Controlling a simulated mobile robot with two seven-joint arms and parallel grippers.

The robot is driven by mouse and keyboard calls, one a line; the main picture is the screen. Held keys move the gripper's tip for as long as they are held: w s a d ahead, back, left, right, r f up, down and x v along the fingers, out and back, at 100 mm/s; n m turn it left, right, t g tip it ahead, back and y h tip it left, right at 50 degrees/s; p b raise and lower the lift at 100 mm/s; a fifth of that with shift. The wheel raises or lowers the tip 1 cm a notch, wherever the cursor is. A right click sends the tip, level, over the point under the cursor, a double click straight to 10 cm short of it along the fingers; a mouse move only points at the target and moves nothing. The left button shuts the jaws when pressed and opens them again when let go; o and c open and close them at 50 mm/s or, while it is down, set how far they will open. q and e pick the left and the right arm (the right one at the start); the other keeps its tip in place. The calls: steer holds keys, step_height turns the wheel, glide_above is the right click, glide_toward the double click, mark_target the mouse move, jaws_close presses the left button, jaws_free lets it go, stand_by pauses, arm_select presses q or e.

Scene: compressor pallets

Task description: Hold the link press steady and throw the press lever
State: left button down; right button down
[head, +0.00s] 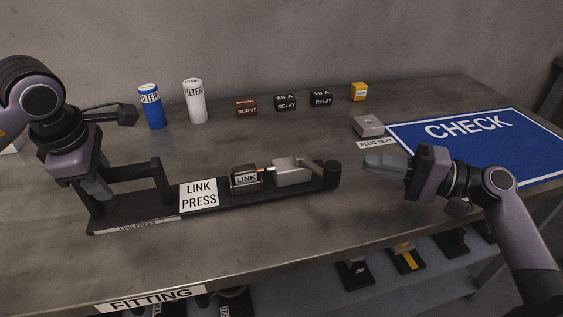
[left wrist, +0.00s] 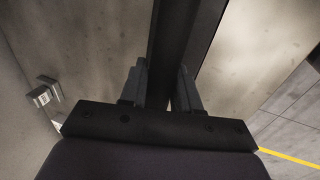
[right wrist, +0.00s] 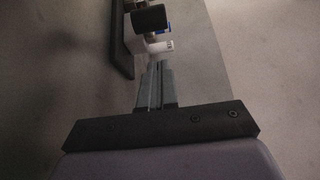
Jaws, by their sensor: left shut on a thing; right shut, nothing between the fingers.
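The link press (head: 285,205) is a long black base on the bench with a white LINK PRESS label. A block marked LINK (head: 246,179) sits on it beside a grey metal block (head: 293,171). The press lever (head: 325,174), a grey arm with a black knob, is at the right end. My left gripper (head: 98,188) is shut on the press's black handle bar (head: 130,171) at the left end; the bar also runs between the fingers in the left wrist view (left wrist: 172,60). My right gripper (head: 385,163) is shut and empty, right of the lever and apart from it.
A blue filter (head: 151,108), a white filter (head: 195,102), a burnt relay (head: 246,107), two black relays (head: 285,102) and a yellow block (head: 358,91) stand behind. The plug seat (head: 368,126) and blue CHECK mat (head: 535,145) lie right. Bench front is clear.

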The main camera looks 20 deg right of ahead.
arm_select(q)
steer(key=shift+s+f, duration=0.15)
steer(key=shift+f, duration=0.25)
arm_select(e)
steer(key=shift+s+a, duration=0.2)
steer(key=shift+a, duration=0.85)
steer(key=shift+s+a, duration=0.15)
steer(key=shift+a, duration=0.9)
steer(key=shift+s+a+f+m+t+h, duration=0.1)
steer(key=shift+s+a+m+t+h, duration=0.25)
steer(key=shift+m+t, duration=0.15)
steer(key=shift+s+a+m+t+h, duration=0.25)
steer(key=shift+s+a+m+t, duration=0.05)
steer(key=shift+s+a+t, duration=0.15)
steer(key=a, duration=0.2)
steer(key=s+a, duration=0.2)
steer(key=a, duration=0.1)
steer(key=shift+a, duration=1.3)
steer(key=shift+w+a, duration=0.15)
steer(key=shift+a, duration=0.55)
